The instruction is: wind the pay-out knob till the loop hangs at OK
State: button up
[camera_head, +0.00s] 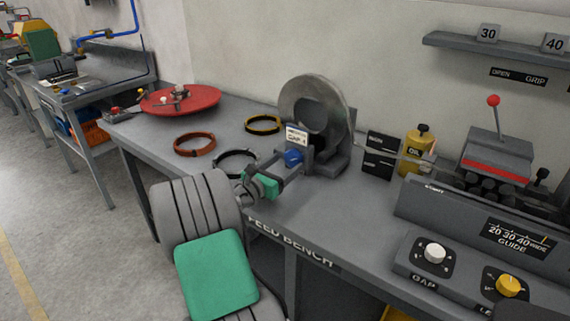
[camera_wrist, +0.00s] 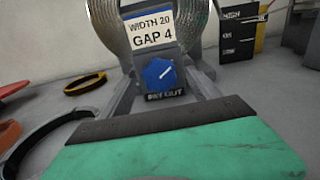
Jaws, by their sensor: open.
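The blue pay-out knob (camera_head: 293,158) sits on a grey stand below a card, in front of a large metal coil (camera_head: 292,92). In the wrist view the knob (camera_wrist: 159,73) is near the picture's middle, its white mark pointing up and right, above the words PAY OUT. My gripper (camera_head: 270,186) is open, in front of the knob and apart from it. Right of the coil stands a black level gauge (camera_head: 379,153), also in the wrist view (camera_wrist: 238,40). A thin strip runs right from there; I cannot make out the loop's level.
The card (camera_wrist: 152,30) reads WIDTH 20, GAP 4. Orange (camera_head: 194,144), yellow (camera_head: 262,125) and dark (camera_head: 236,163) rings lie left of the stand. A yellow oil bottle (camera_head: 418,153) and a machine with white gap knob (camera_head: 435,253) stand right. The front bench middle is clear.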

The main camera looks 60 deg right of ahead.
jog(key=shift+s+d, duration=0.1)
jog(key=shift+d, duration=0.7)
jog(key=shift+c, duration=0.3)
jog(key=c, duration=1.3)
jog(key=shift+m, duration=0.3)
jog(key=m, duration=0.4)
jog(key=m+b, duration=0.1)
jog(key=m, duration=0.5)
jog(key=shift+s+f, duration=0.1)
jog(key=shift+s, duration=0.05)
